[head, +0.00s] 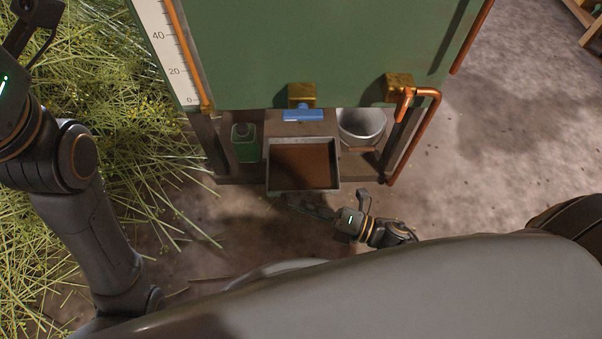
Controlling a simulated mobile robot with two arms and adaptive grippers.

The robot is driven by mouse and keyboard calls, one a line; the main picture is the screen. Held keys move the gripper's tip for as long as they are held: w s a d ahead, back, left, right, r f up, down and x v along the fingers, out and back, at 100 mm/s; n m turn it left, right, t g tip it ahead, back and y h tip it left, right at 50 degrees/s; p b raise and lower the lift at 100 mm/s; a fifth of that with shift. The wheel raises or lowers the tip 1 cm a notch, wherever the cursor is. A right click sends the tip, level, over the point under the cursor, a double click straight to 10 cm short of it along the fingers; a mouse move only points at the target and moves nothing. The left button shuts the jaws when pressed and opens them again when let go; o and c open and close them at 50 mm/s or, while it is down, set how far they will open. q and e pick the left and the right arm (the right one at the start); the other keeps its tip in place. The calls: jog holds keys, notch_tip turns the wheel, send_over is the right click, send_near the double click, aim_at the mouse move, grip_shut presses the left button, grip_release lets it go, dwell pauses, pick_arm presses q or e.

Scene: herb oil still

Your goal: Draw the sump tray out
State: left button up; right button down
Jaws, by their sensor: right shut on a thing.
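The sump tray (334,170) is a grey rectangular tray with a brown inside. It sits low under the green still tank (330,50), its front end sticking out toward me. My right gripper (302,204) is at the tray's near edge, shut on its front; the exact grip is small and dark here. My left gripper (33,22) shows only in part at the top left corner, away from the tray, and its fingertips are cut off.
A green bottle (245,143) stands left of the tray and a white bucket (362,126) right of it. Copper pipe (415,135) runs down at right. Cut herbs (100,110) cover the left floor; the right floor is clear.

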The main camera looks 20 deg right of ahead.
jog(key=shift+s+a, duration=0.15)
jog(key=shift+s, duration=0.35)
jog(key=c, duration=1.4)
grip_release()
jog(key=v, duration=1.2)
jog(key=shift+f, duration=0.1)
